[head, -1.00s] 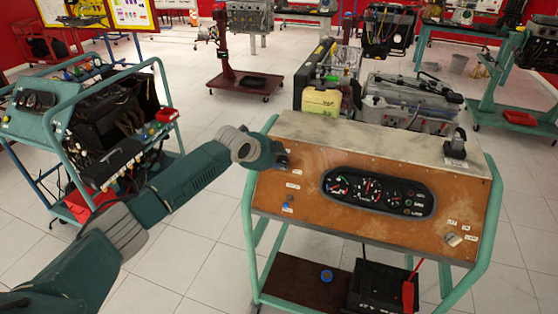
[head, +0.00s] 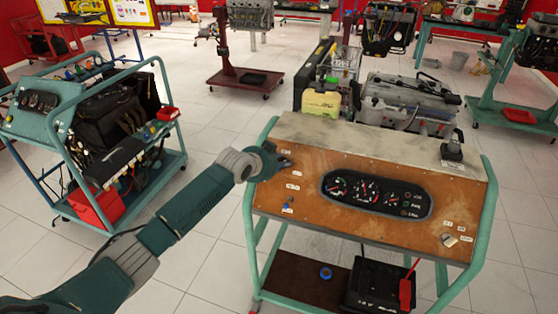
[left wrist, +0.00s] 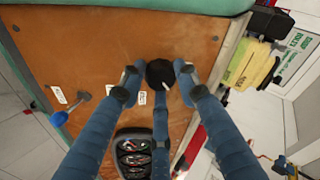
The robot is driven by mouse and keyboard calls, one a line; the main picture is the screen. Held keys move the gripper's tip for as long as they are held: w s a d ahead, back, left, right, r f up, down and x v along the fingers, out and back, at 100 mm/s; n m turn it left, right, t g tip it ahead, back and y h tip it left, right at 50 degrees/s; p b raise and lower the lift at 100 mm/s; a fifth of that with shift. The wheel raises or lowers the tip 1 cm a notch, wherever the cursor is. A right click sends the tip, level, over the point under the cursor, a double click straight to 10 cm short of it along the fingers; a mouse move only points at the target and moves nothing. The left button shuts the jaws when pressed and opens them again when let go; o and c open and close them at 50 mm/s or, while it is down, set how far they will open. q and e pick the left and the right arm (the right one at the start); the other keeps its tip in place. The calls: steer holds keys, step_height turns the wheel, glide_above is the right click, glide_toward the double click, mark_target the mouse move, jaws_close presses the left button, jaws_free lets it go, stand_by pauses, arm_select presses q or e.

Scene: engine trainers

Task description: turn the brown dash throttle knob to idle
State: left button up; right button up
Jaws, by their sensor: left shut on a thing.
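The throttle knob (left wrist: 160,73) looks dark, nearly black, with a pale pointer mark towards its lower right in the left wrist view. It sits on the brown dash panel (left wrist: 90,40), near the panel's upper left corner in the head view, where the gripper mostly hides it. My left gripper (head: 280,161) is at that corner. In the left wrist view its fingers (left wrist: 158,80) are closed around the knob, one on each side and one below it. My right gripper is in neither view.
A blue-tipped lever (left wrist: 72,112) sticks out of the panel beside the knob; it also shows in the head view (head: 288,203). The gauge cluster (head: 376,195) is mid-panel. A key switch (head: 450,240) is lower right. A teal engine cart (head: 40,128) stands left of my arm.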

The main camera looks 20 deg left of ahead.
arm_select(q)
steer(key=n, duration=0.2)
steer(key=n+p, duration=0.1)
steer(key=n, duration=0.1)
steer(key=n+p, duration=0.1)
steer(key=n, duration=0.1)
steer(key=shift+s+d+t+y, duration=0.1)
steer(key=shift+d+t+y, duration=0.2)
steer(key=shift+y, duration=0.1)
steer(key=shift+c, duration=0.2)
steer(key=n+y+p, duration=0.1)
steer(key=n, duration=0.4)
steer(key=shift+p, duration=0.3)
steer(key=shift+n, duration=0.3)
steer(key=o, duration=0.9)
steer(key=shift+a, duration=0.1)
steer(key=v, duration=1.2)
steer(key=shift+f, duration=0.1)
